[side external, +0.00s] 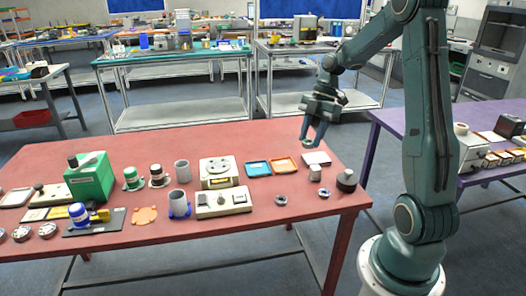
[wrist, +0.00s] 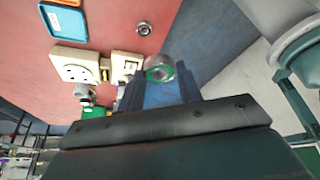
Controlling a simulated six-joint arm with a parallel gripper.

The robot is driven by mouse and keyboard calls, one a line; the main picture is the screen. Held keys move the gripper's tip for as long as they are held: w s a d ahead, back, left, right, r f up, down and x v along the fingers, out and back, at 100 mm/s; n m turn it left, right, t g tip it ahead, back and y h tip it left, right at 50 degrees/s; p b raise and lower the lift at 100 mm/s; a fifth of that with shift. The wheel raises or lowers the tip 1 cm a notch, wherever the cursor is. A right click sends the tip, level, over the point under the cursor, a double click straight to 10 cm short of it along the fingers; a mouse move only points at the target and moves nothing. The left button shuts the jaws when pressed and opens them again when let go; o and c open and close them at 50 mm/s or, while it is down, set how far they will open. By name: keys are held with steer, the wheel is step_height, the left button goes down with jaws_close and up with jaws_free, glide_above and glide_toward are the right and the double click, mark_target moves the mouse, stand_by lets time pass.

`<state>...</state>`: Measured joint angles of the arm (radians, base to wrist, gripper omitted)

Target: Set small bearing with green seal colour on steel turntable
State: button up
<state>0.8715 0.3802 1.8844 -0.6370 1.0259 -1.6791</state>
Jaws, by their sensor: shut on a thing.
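A small ring-shaped bearing with a green seal (wrist: 158,73) shows at the fingertips of my gripper (wrist: 160,84) in the wrist view. My gripper is shut on it. In the side external view my gripper (side external: 311,138) points down, in the air above the back right of the red table; the bearing is too small to make out there. The steel turntable (side external: 217,166), a round disc with dark marks on a pale base, stands left of and below my gripper. It also shows at the left in the wrist view (wrist: 76,73).
Blue tray (side external: 258,169) and orange tray (side external: 284,165) lie right of the turntable. A pale switch box (side external: 223,202) stands in front of it. Other bearings (side external: 280,199) (side external: 323,193) lie near the right. A dark-knobbed weight (side external: 346,181) stands at the right edge. Grey cylinders (side external: 182,171) stand left.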

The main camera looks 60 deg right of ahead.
steer(key=shift+w, duration=0.1)
steer(key=shift+w+d+r, duration=0.1)
steer(key=shift+w+d, duration=0.1)
steer(key=shift+w, duration=0.4)
steer(key=w+r+m+t, duration=0.1)
steer(key=w+r+m, duration=0.25)
steer(key=w, duration=1.05)
step_height(320, 180, up, 2)
steer(key=m+t+h, duration=0.2)
steer(key=m, duration=0.3)
glide_above(216, 164)
steer(key=s, duration=0.1)
steer(key=shift+s+d+f, duration=0.1)
steer(key=shift+d+f, duration=0.1)
steer(key=shift+f, duration=4.8)
steer(key=shift+s+d+f, duration=0.1)
steer(key=shift+d+f, duration=0.05)
steer(key=shift+f, duration=4.8)
steer(key=shift+f, duration=0.1)
steer(key=o, duration=1)
